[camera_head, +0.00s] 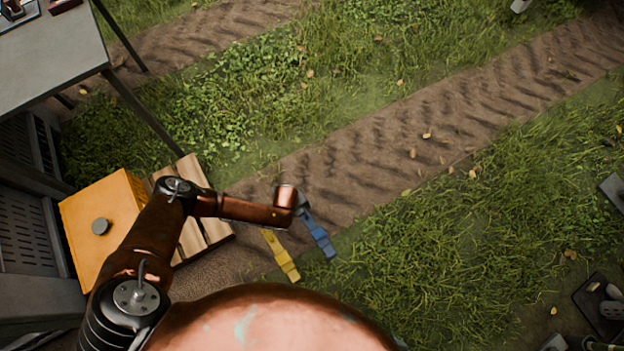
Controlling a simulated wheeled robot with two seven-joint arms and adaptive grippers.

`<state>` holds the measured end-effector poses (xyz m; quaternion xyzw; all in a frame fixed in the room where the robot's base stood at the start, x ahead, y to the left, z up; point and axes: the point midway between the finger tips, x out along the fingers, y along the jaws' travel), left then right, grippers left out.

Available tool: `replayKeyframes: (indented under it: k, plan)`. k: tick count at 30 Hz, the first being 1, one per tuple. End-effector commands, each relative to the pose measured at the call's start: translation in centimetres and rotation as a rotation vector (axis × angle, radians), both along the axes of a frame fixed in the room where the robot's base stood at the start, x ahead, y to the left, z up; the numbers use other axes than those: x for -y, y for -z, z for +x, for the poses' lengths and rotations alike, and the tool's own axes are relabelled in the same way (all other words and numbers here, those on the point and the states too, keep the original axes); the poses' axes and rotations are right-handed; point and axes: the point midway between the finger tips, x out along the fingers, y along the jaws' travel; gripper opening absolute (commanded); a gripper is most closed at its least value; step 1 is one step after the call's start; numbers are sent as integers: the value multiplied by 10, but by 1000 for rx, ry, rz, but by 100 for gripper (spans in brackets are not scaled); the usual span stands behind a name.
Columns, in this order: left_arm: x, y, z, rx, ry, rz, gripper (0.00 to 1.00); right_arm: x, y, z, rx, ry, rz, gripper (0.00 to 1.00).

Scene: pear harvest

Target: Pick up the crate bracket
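Two strap-like pieces lie near the middle, one blue (319,240) and one yellow (282,260). They may be brackets; I cannot tell which, if either, is the crate bracket. My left arm reaches in from the left, and its copper wrist ends just above the upper ends of both pieces. The wrist hides most of my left gripper (302,204); only a small grey part shows beside the blue piece. I cannot tell whether it touches either piece. My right gripper is not in view.
An orange box (83,221) with a grey knob stands beside a slatted wooden pallet (193,239) at left. A grey table (45,60) is at upper left, with dark crates (24,236) below it. Dark items (601,302) lie at lower right. The dirt track and grass between are open.

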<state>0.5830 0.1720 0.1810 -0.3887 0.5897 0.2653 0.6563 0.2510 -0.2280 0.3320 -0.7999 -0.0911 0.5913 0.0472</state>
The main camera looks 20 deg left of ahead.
Motion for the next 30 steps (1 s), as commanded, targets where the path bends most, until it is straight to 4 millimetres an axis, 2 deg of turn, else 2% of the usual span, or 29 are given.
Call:
replayKeyframes:
  k: [1,9,21,30]
  plan:
    - [0,13,-3,-7,0,0,32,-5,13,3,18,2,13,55]
    - [1,40,-1,-6,0,-1,32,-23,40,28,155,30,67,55]
    - [2,42,2,-2,-2,0,32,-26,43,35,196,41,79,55]
    - [2,43,2,-3,-3,-1,11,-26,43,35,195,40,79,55]
